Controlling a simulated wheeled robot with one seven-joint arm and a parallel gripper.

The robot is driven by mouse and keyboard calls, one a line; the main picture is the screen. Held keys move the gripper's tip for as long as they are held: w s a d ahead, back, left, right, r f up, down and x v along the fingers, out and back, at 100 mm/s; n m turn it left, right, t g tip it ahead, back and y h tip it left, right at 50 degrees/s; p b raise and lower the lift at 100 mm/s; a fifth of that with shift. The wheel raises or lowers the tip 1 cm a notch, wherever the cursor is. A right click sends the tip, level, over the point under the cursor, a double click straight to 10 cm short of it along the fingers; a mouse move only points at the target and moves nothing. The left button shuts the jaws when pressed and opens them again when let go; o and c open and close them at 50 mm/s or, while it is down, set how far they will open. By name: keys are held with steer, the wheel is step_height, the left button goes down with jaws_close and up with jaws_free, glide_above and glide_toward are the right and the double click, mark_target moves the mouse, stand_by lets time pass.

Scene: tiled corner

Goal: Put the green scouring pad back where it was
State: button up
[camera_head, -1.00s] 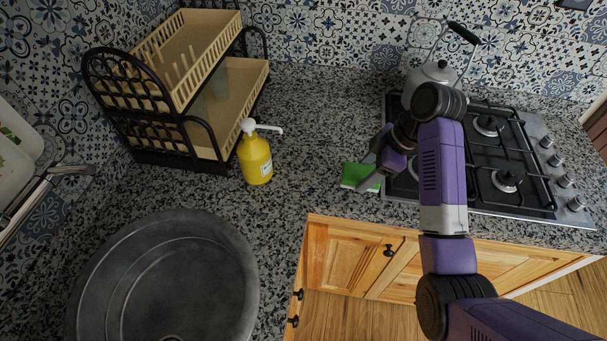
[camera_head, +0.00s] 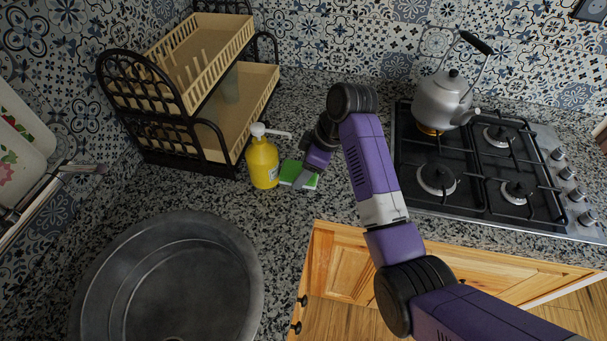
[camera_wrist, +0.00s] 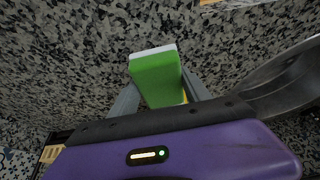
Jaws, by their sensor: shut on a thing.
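The green scouring pad (camera_head: 291,173) is in the head view, just right of the yellow soap bottle (camera_head: 263,164). In the wrist view the pad (camera_wrist: 156,76) shows a green face and a pale edge. My gripper (camera_head: 307,182) is shut on the pad, with one finger on each side of it in the wrist view. The pad is close to the speckled counter; I cannot tell whether it touches it. The pad's near end is partly hidden behind my gripper body.
A round metal sink (camera_head: 165,283) lies at the lower left. A two-tier dish rack (camera_head: 205,150) stands at the back left. A gas stove (camera_head: 470,211) with a grey kettle (camera_head: 440,101) is on the right. Bare counter (camera_head: 350,210) lies between the bottle and stove.

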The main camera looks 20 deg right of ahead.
steer(key=shift+f, duration=1.35)
steer(key=shift+s+f, duration=0.1)
steer(key=shift+f, duration=0.05)
steer(key=o, duration=1.5)
steer(key=shift+c, duration=0.2)
steer(key=p+v, duration=0.1)
steer(key=v, duration=1.1)
steer(key=shift+r, duration=0.25)
